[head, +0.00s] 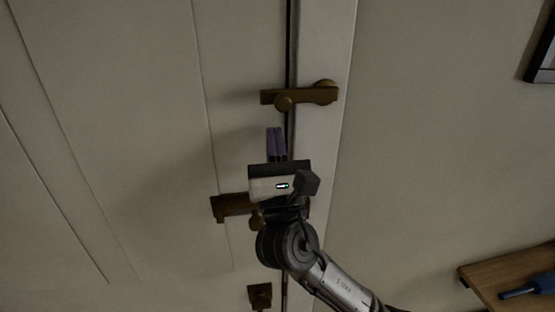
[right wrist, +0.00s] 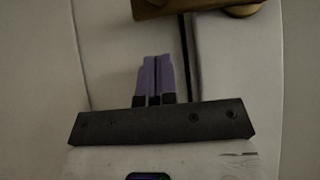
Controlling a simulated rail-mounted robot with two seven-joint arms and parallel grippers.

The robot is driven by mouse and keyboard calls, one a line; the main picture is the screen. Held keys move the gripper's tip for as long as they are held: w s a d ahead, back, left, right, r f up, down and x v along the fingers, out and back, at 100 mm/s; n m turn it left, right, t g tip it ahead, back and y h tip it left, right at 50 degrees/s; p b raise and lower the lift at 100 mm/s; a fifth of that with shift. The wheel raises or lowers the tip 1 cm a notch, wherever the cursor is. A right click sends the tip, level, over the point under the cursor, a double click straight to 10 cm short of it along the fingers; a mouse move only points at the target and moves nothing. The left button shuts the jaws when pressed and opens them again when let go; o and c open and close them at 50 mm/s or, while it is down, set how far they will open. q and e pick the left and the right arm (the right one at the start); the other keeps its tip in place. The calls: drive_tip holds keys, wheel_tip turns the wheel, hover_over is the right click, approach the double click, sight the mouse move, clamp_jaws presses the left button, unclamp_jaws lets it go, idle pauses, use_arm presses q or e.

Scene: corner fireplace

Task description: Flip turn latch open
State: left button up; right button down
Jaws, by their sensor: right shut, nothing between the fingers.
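A brown turn latch (head: 300,96) lies across the dark gap between the pale door and its frame in the head view. It has a round knob near its left end and a round pivot at the right. Its lower part also shows at the top edge of the right wrist view (right wrist: 180,8). My right gripper (head: 276,130) has its purple fingers together and empty. The fingertips point up and sit just below the latch, apart from it in the picture; they also show in the right wrist view (right wrist: 156,58). My left gripper is not in view.
A second brown latch (head: 232,206) is lower on the door, partly hidden behind my right gripper. A small brown fitting (head: 259,296) is below it. A wooden surface (head: 490,277) with a blue object (head: 530,288) is at lower right.

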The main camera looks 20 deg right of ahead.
sight(303, 99)
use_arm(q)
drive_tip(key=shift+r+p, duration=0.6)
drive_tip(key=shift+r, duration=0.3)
use_arm(e)
drive_tip(key=shift+s+r, duration=0.1)
drive_tip(key=shift+r, duration=1.6)
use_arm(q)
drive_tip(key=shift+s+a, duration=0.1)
